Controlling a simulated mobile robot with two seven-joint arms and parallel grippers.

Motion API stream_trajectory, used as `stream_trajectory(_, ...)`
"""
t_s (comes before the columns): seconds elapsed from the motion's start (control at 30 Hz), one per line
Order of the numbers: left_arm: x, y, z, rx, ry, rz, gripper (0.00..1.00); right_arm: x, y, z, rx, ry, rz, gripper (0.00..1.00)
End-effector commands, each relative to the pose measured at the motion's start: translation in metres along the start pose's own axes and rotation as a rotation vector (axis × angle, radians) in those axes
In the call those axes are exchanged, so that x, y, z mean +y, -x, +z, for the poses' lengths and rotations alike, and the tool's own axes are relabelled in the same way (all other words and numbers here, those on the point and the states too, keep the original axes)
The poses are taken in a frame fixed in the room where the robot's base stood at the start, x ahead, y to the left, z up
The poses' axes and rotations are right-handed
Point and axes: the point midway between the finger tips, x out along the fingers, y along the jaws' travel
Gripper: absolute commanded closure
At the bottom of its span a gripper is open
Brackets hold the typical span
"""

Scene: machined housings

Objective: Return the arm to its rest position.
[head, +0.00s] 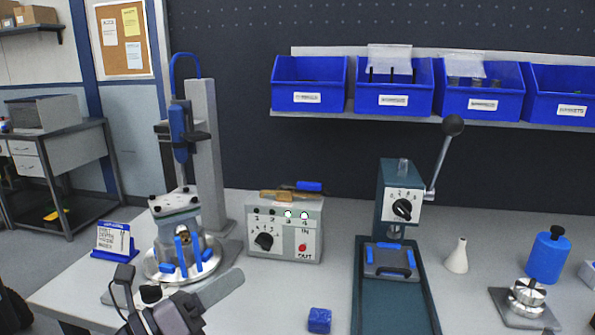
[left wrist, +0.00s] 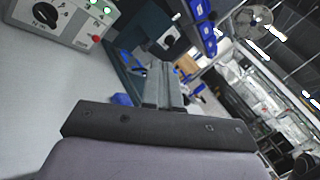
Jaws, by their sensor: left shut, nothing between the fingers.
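My left gripper (head: 224,287) reaches in from the bottom left of the head view, over the front of the workbench, near the round fixture. Its fingers also show in the left wrist view (left wrist: 163,88); they are closed together with nothing between them. The wrist view is tilted, and the fingers point toward the green press. My right gripper is in neither view.
The workbench (head: 470,225) carries a clamping fixture (head: 181,262), a control box (head: 284,230), a lever press (head: 398,290), a blue block (head: 319,320), a white cone (head: 457,257) and a blue bottle (head: 547,255). Blue bins (head: 395,97) hang behind. Bench between box and block is clear.

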Motion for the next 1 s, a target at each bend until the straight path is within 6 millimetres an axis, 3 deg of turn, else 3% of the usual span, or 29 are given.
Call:
stream_trajectory(0.17,0.021,0.027,-0.024,-0.167,0.527,0.047,1.00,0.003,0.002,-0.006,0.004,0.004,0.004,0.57)
stream_trajectory(0.37,0.063,0.073,-0.064,-0.395,1.099,0.172,1.00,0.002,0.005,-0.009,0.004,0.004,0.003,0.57)
stream_trajectory(0.47,0.085,0.103,-0.094,-0.524,1.374,0.261,1.00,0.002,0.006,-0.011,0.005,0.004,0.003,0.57)
stream_trajectory(0.6,0.106,0.152,-0.150,-0.720,1.745,0.409,1.00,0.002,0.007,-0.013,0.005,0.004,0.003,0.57)
stream_trajectory(0.8,0.110,0.217,-0.229,-0.987,2.162,0.612,1.00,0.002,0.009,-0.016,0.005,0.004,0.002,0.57)
stream_trajectory(0.9,0.104,0.237,-0.255,-1.076,2.286,0.677,1.00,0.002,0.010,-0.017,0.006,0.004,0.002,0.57)
stream_trajectory(1.0,0.100,0.247,-0.269,-1.127,2.354,0.712,1.00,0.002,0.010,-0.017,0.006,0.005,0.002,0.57)
